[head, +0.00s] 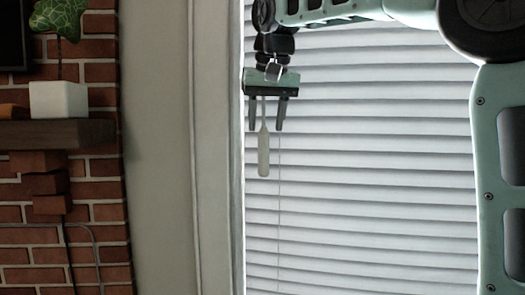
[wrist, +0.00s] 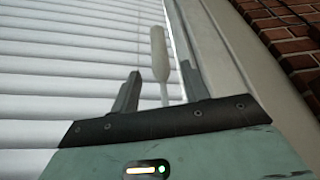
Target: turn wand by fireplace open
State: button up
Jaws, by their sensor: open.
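The wand (head: 263,150) is a pale rod with a wider paddle-like lower end, hanging upright in front of the window blinds (head: 370,180) near the left side of the window frame. My gripper (head: 266,128) points down, with one finger on each side of the wand's thin part in the head view. In the wrist view, the wand (wrist: 160,55) also shows between the open fingertips of my gripper (wrist: 160,75), with gaps on both sides. I see no clear contact. The wand's upper part is hidden behind my gripper.
The window frame (head: 213,170) stands just left of the wand. Further left is the brick fireplace (head: 30,250) with a dark mantel (head: 60,133) and a white plant pot (head: 58,100). A thin cord (head: 279,200) hangs right of the wand. The blinds' slats look closed.

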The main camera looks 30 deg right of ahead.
aim_at(263, 151)
jog(key=p+x, duration=0.1)
jog(key=x, duration=0.7)
jog(key=shift+f, duration=0.1)
jog(key=c, duration=1)
